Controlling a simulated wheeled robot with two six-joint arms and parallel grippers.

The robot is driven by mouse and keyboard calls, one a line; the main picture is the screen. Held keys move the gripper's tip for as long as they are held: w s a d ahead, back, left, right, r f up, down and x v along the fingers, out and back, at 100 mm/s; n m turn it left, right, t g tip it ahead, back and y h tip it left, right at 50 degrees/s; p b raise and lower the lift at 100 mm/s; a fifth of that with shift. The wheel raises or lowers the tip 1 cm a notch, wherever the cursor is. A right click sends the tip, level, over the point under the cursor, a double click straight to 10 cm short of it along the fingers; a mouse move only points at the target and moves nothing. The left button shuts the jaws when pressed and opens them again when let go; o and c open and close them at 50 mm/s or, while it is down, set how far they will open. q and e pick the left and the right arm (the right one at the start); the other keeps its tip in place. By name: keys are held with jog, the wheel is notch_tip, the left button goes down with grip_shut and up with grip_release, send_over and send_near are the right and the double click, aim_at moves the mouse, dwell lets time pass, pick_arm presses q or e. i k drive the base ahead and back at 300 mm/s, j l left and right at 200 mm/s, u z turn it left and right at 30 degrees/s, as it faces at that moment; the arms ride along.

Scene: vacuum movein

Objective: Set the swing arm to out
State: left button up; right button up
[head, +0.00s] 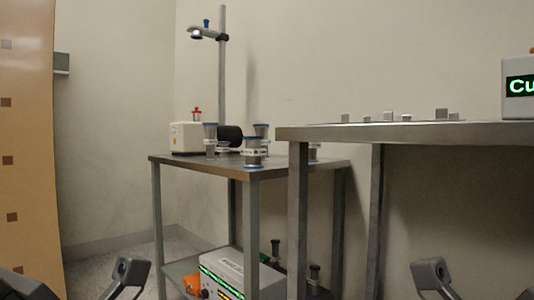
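The swing arm (208,34) is a short grey arm on a tall upright post (222,75) behind the left table. It reaches to the left from a dark clamp and carries a blue-topped head with a pale, lit underside. My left gripper (78,280) is at the bottom left edge, with its fingers apart and nothing seen between them. My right gripper (480,284) is at the bottom right edge, also with fingers apart and partly cut off. Both are far below and in front of the swing arm, touching nothing that I can see.
A metal table (200,164) holds a cream box (187,137) with a red knob, a dark cylinder and several blue-rimmed metal fittings. A grey box (240,275) with green displays sits on its lower shelf. A nearer, higher table (400,134) stands right. An orange panel (25,150) is left.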

aim_at(198, 32)
jog(key=i+j+z, duration=0.15)
jog(key=j, duration=0.25)
jog(key=i+j+z, duration=0.1)
jog(key=j, duration=0.35)
jog(key=i+j+z, duration=0.15)
jog(key=j, duration=0.25)
jog(key=j+z, duration=0.1)
jog(key=j, duration=0.35)
jog(key=i, duration=0.05)
